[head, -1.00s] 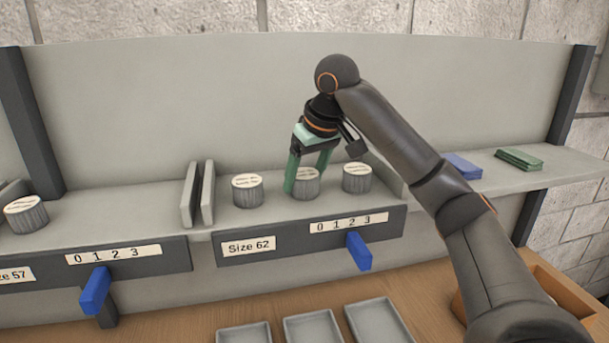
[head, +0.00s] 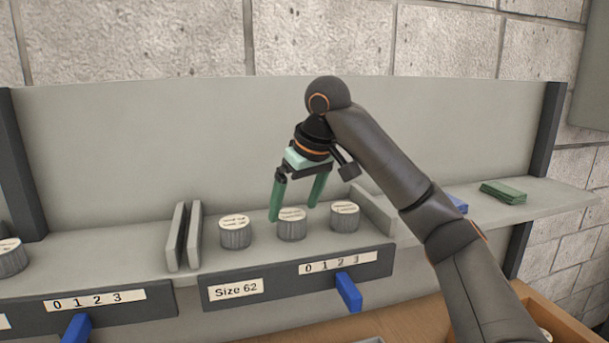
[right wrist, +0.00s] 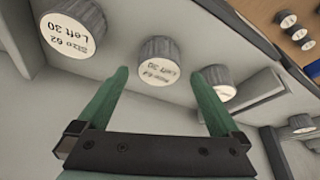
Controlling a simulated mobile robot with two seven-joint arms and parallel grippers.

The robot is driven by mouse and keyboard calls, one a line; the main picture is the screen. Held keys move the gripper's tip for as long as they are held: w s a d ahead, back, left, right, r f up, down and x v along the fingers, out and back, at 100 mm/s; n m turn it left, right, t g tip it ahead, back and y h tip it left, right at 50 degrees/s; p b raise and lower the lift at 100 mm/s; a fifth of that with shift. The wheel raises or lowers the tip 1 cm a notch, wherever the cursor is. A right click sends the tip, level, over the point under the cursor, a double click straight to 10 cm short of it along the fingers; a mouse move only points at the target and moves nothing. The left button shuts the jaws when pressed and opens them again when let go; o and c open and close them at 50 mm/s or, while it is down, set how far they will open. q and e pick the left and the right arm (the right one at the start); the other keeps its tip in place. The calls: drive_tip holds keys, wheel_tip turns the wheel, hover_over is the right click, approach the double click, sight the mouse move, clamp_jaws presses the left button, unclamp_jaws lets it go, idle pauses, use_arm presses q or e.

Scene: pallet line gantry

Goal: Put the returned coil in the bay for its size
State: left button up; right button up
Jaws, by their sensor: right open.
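Three grey coils with white top labels stand upright in the Size 62 bay (head: 236,290): the left coil (head: 235,232), the middle coil (head: 291,225) and the right coil (head: 344,216). My right gripper (head: 293,212) is open, its green fingers on either side of the middle coil near its top. In the right wrist view the middle coil (right wrist: 158,50) lies between and beyond the open fingertips, apparently free. Its label seems to read "Size 64, Left 30", but the size is hard to read. Another coil there (right wrist: 68,30) reads "Size 62, Left 30". My left gripper is not in view.
Upright dividers (head: 184,236) bound the bay on the left, with another coil (head: 11,257) beyond. A blue slider (head: 348,291) hangs below the 0-to-3 scale. A green stack (head: 503,192) lies on the right shelf. A wooden box (head: 555,325) is at lower right.

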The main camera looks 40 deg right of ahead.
drive_tip(key=v, duration=0.8)
drive_tip(key=shift+s+r, duration=0.15)
drive_tip(key=shift+r, duration=0.05)
idle(1.8)
